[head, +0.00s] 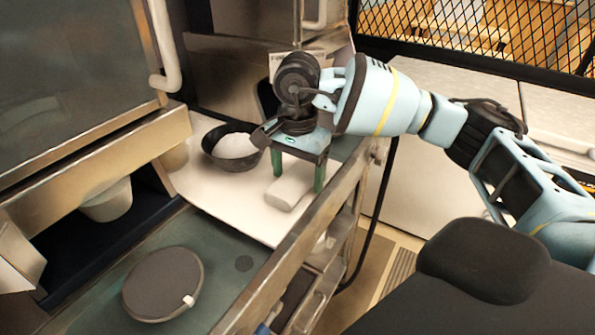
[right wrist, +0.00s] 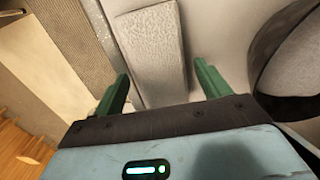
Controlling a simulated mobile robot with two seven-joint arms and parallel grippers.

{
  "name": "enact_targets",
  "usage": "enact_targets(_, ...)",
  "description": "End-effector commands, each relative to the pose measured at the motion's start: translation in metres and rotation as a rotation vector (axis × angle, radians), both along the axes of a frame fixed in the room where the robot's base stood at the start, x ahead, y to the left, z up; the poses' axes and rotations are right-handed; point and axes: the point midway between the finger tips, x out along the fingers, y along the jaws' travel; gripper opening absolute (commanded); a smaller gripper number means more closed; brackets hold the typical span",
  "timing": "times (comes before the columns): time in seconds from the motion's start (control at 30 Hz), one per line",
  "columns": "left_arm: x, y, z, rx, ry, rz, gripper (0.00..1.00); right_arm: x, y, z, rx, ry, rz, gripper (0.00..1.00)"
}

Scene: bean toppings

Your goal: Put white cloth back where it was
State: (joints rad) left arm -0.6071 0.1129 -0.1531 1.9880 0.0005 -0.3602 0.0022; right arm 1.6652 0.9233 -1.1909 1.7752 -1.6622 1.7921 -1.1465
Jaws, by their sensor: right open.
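The white cloth (head: 289,189) is a small folded pad lying on the pale counter board in the head view. It also shows in the right wrist view (right wrist: 153,52), just beyond the fingertips. My right gripper (head: 298,178) has its two green fingers spread and pointing down at the cloth. In the right wrist view the right gripper (right wrist: 160,88) is open and empty, with the cloth's near end between the fingers' lines. I cannot tell whether the fingers touch it. My left gripper does not show.
A dark bowl of white contents (head: 236,146) stands left of the cloth on the pale board (head: 207,190). A round dark lid (head: 163,285) lies on the lower left counter. A metal rail (head: 300,238) runs along the counter's right edge. The board around the cloth's front is clear.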

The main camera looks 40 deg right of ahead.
Motion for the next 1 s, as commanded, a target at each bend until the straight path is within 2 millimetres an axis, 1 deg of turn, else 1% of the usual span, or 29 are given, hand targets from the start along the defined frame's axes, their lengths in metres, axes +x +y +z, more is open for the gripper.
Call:
enact_targets(0.13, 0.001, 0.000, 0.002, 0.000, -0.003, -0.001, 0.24, 0.001, 0.000, 0.009, 0.001, -0.002, 0.000, 0.76)
enact_targets(0.23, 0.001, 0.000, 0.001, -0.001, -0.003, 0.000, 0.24, 0.001, 0.000, 0.022, 0.001, -0.003, -0.001, 0.76)
enact_targets(0.5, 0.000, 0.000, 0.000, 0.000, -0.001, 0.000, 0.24, 0.001, 0.001, 0.077, 0.002, -0.004, 0.000, 0.76)
enact_targets(0.6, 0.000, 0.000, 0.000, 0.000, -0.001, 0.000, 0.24, 0.001, 0.000, 0.094, 0.000, -0.003, 0.001, 0.76)
enact_targets(0.7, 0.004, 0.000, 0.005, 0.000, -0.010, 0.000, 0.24, 0.001, 0.000, 0.110, 0.000, -0.004, 0.001, 0.76)
enact_targets(0.83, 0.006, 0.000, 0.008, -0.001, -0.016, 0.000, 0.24, 0.001, 0.000, 0.120, 0.000, -0.003, 0.000, 0.76)
enact_targets(1.0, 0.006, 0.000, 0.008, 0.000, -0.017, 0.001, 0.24, 0.000, 0.000, 0.123, 0.000, 0.001, 0.001, 0.76)
